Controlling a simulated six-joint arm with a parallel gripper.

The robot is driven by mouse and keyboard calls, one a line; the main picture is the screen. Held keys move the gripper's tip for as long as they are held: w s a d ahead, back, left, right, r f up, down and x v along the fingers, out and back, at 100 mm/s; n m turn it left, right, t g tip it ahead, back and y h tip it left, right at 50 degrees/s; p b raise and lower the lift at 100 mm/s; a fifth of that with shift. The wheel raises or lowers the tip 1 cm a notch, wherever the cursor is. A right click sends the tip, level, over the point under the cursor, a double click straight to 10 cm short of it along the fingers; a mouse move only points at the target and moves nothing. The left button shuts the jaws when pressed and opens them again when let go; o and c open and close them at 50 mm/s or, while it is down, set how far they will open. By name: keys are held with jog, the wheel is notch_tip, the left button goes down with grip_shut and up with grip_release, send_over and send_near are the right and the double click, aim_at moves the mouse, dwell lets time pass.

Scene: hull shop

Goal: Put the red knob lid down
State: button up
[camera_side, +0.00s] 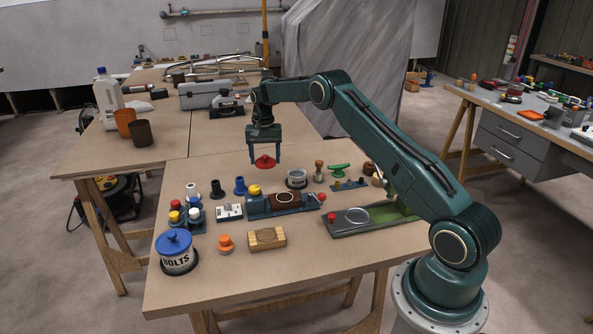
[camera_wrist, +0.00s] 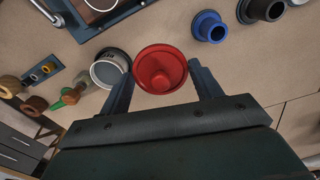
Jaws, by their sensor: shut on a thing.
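The red knob lid (camera_side: 264,163) is a round red disc with a small knob in its middle. It is between the two fingers of my gripper (camera_side: 265,158), which is shut on it. In the wrist view the lid (camera_wrist: 148,54) shows between the fingertips of my gripper (camera_wrist: 160,68), with its knob towards the camera. I cannot tell whether the lid touches the table (camera_side: 210,275) or hangs just above it. An open grey tin (camera_side: 297,183) without a lid stands to the right of the lid. In the wrist view the tin (camera_wrist: 108,74) is close beside the left finger.
A blue cup-shaped part (camera_side: 240,186) and a black one (camera_side: 217,189) stand to the left. A blue fixture with a brown block (camera_side: 287,199) lies in front. A blue-lidded BOLTS tin (camera_side: 178,262) stands at the front left.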

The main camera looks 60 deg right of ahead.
aim_at(265, 162)
notch_tip(265, 162, down, 5)
dwell(0.3)
jog(key=shift+f, duration=2.1)
jog(key=shift+f, duration=0.15)
jog(key=o, duration=1)
notch_tip(265, 162, up, 12)
jog(key=shift+r, duration=0.15)
